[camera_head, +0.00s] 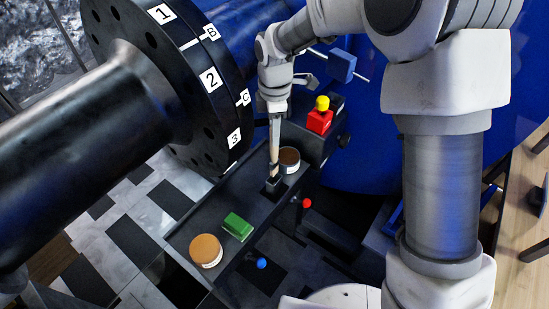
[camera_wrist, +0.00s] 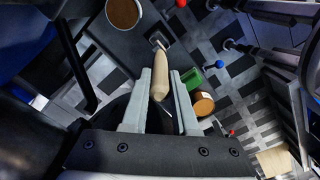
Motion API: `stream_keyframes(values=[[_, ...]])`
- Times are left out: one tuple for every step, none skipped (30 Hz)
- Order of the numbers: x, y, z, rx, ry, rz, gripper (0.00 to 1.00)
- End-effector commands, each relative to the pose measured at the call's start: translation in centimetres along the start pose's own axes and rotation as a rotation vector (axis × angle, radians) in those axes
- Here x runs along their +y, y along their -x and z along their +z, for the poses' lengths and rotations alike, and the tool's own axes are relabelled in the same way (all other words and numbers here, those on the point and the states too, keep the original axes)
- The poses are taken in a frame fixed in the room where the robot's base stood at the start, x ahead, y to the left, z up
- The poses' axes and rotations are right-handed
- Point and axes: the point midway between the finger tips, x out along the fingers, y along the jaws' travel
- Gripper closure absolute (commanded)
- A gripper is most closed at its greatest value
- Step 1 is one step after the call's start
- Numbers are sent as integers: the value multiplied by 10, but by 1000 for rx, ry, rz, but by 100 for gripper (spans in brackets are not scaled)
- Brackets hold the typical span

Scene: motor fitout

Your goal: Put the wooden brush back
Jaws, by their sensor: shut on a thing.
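The wooden brush (camera_head: 274,150) stands nearly upright below my gripper (camera_head: 273,112), which is shut on its handle. In the wrist view the pale handle (camera_wrist: 160,76) lies between the fingers of my gripper (camera_wrist: 163,75). Its far end points to a small dark square holder (camera_head: 272,187) on the black tray. The holder also shows in the wrist view (camera_wrist: 156,36). The brush's lower end is at the holder's opening; how deep it sits is hidden.
The black tray (camera_head: 213,219) also bears a brown-topped tin (camera_head: 289,155), a green block (camera_head: 238,226) and an orange-lidded jar (camera_head: 206,249). A red block with a yellow knob (camera_head: 320,115) stands behind. A large numbered black flange (camera_head: 200,80) is close on the left.

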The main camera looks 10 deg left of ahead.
Motion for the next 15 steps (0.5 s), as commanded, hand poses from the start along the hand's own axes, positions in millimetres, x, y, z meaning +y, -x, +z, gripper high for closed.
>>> stream_keyframes(values=[[0, -14, 0, -1, 0, -3, 100], [0, -19, 0, -1, 0, -2, 100], [0, -25, 0, 0, 0, 0, 100], [0, -29, 0, 0, 0, -1, 100], [0, -32, 0, 0, 0, 0, 100], [0, -35, 0, 0, -1, 1, 100], [0, -37, 0, 0, -1, 1, 100], [1, -38, 0, 0, -1, 1, 100], [0, -40, 0, 0, -1, 1, 100], [0, -42, 0, 0, -1, 1, 100], [0, -44, 0, 0, -2, 0, 100], [0, -49, 1, 0, -2, 0, 100], [0, -54, 1, 0, -1, 0, 100], [0, -59, 1, -1, -1, -1, 100], [0, -66, 0, -1, -1, -2, 100]])
